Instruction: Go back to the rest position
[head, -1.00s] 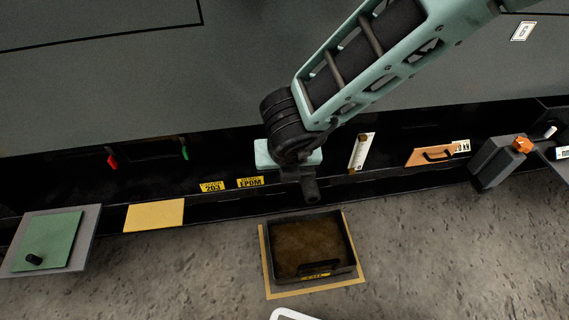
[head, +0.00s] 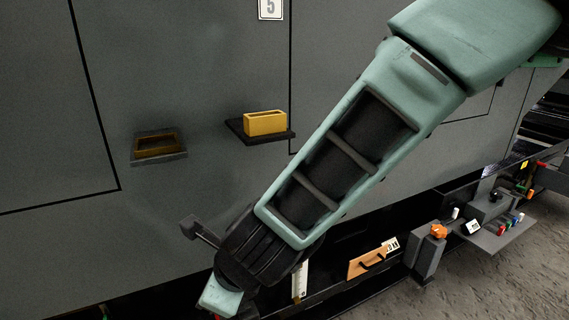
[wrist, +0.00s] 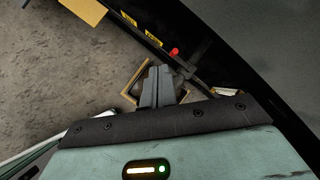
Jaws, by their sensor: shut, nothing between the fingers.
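My gripper (wrist: 160,72) shows in the wrist view with its two grey fingers together and nothing between them. It points down over the floor, above a tray with a tan border (wrist: 131,90), which the fingers partly cover. In the head view my green arm reaches from the top right to the lower left, in front of the grey enclosure wall (head: 190,60). The fingers cannot be made out clearly there.
A yellow open box (head: 265,123) sits on a small dark shelf on the wall. A dark holder (head: 158,148) is left of it. An orange panel with a handle (head: 369,262), a grey block with an orange knob (head: 427,256) and a grey shelf (head: 497,238) line the lower right.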

